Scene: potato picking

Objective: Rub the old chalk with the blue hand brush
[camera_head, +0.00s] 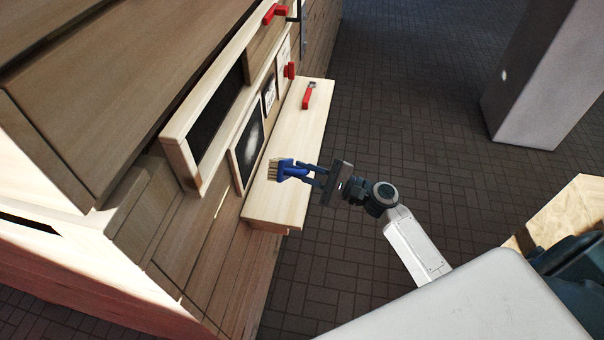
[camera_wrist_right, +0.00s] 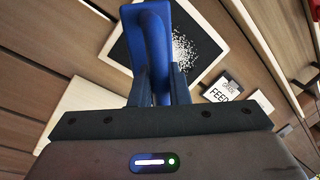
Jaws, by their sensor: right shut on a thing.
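My right gripper (camera_head: 318,175) is shut on the blue hand brush (camera_head: 287,168) and holds it above the wooden shelf, bristles toward the wall. The brush and gripper fingers also show in the right wrist view, with the blue brush (camera_wrist_right: 150,40) upright between the fingers. A small framed blackboard (camera_head: 247,152) stands on the wall behind the shelf, with a white chalk smear (camera_wrist_right: 183,52) on its dark face. The brush is in front of the board; I cannot tell whether the bristles touch it. My left gripper is not in view.
The wooden shelf (camera_head: 285,190) juts from the plank wall. A red-handled tool (camera_head: 306,97) lies at its far end. Small sign cards (camera_wrist_right: 224,90) hang beside the board. A larger framed dark panel (camera_head: 214,115) is above. The brick floor at right is open, with a grey pillar (camera_head: 545,80).

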